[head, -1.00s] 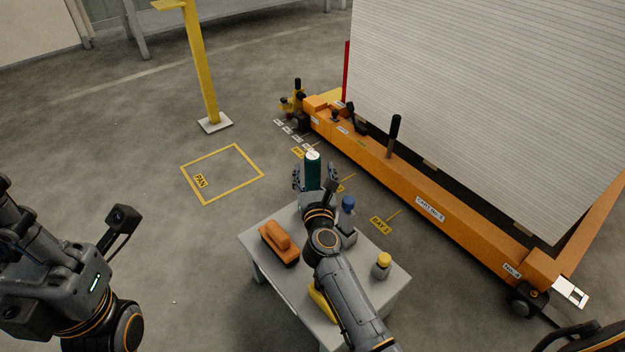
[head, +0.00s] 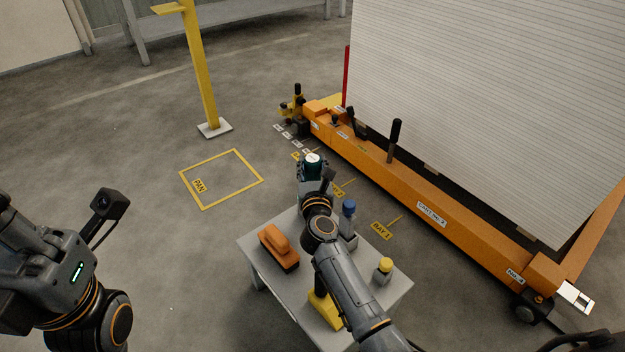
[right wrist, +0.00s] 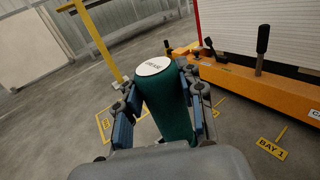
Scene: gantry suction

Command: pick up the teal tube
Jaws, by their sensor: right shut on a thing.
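The teal tube (right wrist: 167,100) has a white labelled top and stands between the fingers of my right gripper (right wrist: 165,108) in the right wrist view. The blue finger pads press on both its sides. In the head view the tube (head: 313,164) shows its top above my right gripper (head: 314,172), at the far edge of the small grey table; its lower part is hidden. I cannot tell whether it touches the table. My left arm is at the left edge of the head view, with its fingertips out of the picture.
The grey table (head: 262,262) also bears an orange-brown brush (head: 278,246), a blue-capped bottle (head: 348,222), a yellow-capped jar (head: 383,271) and a yellow object (head: 325,310) partly under my arm. An orange cart (head: 430,208) stands beyond. A yellow post (head: 203,80) stands at the back.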

